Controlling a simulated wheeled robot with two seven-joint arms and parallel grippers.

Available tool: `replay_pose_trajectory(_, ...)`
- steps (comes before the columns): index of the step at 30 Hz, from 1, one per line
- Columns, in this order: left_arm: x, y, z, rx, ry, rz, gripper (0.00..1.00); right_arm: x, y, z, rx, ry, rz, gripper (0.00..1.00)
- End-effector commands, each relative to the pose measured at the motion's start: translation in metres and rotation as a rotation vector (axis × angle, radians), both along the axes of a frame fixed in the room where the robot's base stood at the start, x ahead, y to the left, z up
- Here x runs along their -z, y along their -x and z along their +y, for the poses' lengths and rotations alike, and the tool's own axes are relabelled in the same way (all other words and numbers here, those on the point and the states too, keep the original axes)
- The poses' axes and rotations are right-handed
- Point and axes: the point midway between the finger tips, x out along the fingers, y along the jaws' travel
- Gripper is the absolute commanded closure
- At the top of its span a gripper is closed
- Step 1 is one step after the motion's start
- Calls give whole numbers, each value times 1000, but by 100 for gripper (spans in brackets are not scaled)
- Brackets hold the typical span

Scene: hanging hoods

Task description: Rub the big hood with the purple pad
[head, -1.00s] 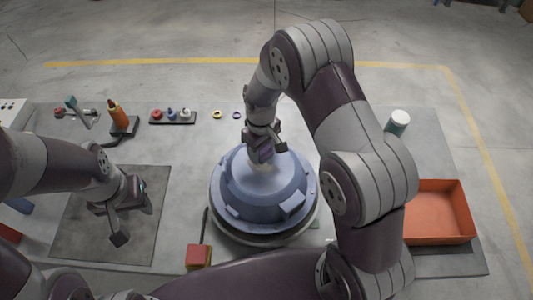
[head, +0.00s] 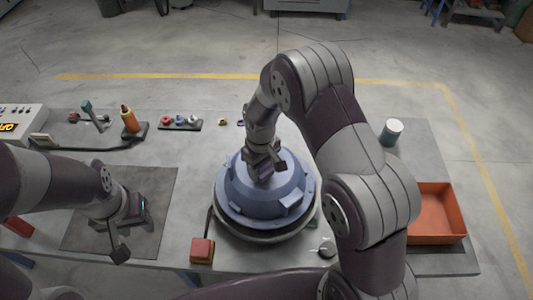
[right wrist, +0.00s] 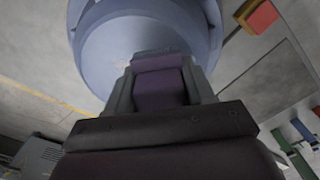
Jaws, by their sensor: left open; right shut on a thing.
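The big hood (head: 265,190) is a blue-grey dome with blocky lugs, on a round base in the middle of the table. It also shows in the right wrist view (right wrist: 150,50). My right gripper (head: 265,165) is over the top of the hood, shut on the purple pad (right wrist: 160,88). The pad is at or very near the dome; I cannot tell whether it touches. My left gripper (head: 132,232) is open and empty above the dark mat (head: 155,185) at the left.
An orange tray (head: 437,238) and a green-and-white jar (head: 392,132) stand at the right. A red button box (head: 201,250) sits in front of the hood. An orange bottle (head: 130,120) and a small tray of knobs (head: 180,124) are at the back left.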

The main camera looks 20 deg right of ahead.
Motion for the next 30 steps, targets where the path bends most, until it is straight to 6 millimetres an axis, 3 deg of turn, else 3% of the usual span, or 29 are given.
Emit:
replay_pose_trajectory(15, -40, 0, 0, 0, 0, 0, 57, -51, -5, 2, 3, -1, -3, 76)
replay_pose_trajectory(30, -41, 0, 0, 0, 0, 0, 57, -54, -5, 2, 4, 0, -2, 76)
